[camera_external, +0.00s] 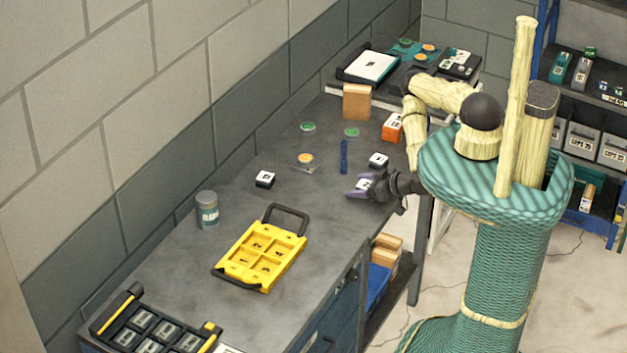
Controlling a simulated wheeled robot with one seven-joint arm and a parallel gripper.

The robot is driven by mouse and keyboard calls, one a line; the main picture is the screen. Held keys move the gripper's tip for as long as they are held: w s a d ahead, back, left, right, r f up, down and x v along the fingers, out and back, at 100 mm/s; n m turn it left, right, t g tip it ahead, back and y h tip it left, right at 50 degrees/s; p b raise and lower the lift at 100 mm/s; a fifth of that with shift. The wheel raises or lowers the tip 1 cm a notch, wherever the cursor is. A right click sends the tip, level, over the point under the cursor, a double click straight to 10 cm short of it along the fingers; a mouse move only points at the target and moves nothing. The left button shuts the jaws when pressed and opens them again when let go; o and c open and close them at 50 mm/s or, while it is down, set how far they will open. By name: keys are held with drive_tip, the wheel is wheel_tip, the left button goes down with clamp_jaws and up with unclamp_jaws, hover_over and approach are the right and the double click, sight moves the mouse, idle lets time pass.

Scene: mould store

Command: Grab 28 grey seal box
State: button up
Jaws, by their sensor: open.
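My gripper (359,186) has dark, purple-tipped fingers and is low over the right edge of the grey workbench (200,265). It is open. A small box with a white labelled top (364,184) is at the fingers and partly hidden by them; I cannot tell whether they touch it. A similar small black-and-white box (377,160) stands just behind the gripper, and another small box (265,179) stands farther left. The labels are too small to read, so I cannot tell which is number 28.
A yellow compartment tray (228,273) with a dark handle lies front left. A grey-green jar (207,211), a blue upright piece (344,156), an orange box (392,128) and a cardboard box (356,102) stand on the bench. Shelves with grey bins (583,138) are at right.

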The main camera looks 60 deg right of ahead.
sight(361, 184)
idle(0.4)
drive_tip(key=c, duration=1.1)
drive_tip(key=shift+o, duration=0.2)
drive_tip(key=shift+r, duration=0.15)
drive_tip(key=shift+r, duration=0.6)
wheel_tip(361, 184, up, 9)
drive_tip(key=p, duration=0.6)
drive_tip(key=shift+f, duration=0.2)
